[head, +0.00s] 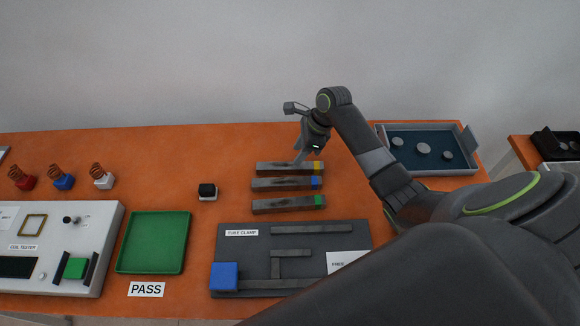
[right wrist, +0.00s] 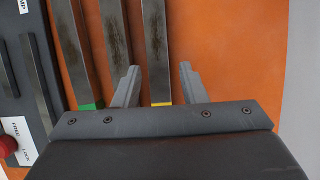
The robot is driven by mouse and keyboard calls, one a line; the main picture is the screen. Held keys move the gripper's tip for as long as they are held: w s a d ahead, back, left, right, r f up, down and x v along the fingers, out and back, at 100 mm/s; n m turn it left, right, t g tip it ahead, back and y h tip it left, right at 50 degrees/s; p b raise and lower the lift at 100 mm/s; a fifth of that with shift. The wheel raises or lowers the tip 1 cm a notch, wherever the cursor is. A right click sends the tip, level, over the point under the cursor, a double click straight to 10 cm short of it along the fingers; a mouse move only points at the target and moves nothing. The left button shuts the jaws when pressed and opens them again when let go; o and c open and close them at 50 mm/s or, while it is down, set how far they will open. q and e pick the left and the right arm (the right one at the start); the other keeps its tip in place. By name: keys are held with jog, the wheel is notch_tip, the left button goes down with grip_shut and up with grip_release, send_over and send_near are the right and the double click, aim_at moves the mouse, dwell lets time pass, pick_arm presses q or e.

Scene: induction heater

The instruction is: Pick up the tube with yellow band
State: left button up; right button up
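The tube with the yellow band (head: 280,169) is the farthest of three dark, square-sided tubes lying parallel on the orange table, its yellow end to the right. It also shows in the right wrist view (right wrist: 157,50). My right gripper (head: 301,159) is over this tube near its middle, pointing down. In the right wrist view my right gripper (right wrist: 159,67) is open, one finger on each side of the yellow-banded tube, with visible gaps. I cannot tell how far down the fingers reach. My left gripper is not in view.
The blue-banded tube (head: 280,184) and green-banded tube (head: 280,206) lie just nearer. The tube clamp board (head: 240,255) is in front of them. A blue tray (head: 440,166) with discs stands right. A green tray (head: 153,243) and coil tester (head: 98,215) are left.

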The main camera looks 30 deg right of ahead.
aim_at(291, 165)
jog(key=shift+p+x, duration=0.35)
jog(key=shift+x, duration=2.85)
jog(key=shift+s, duration=0.2)
grip_shut()
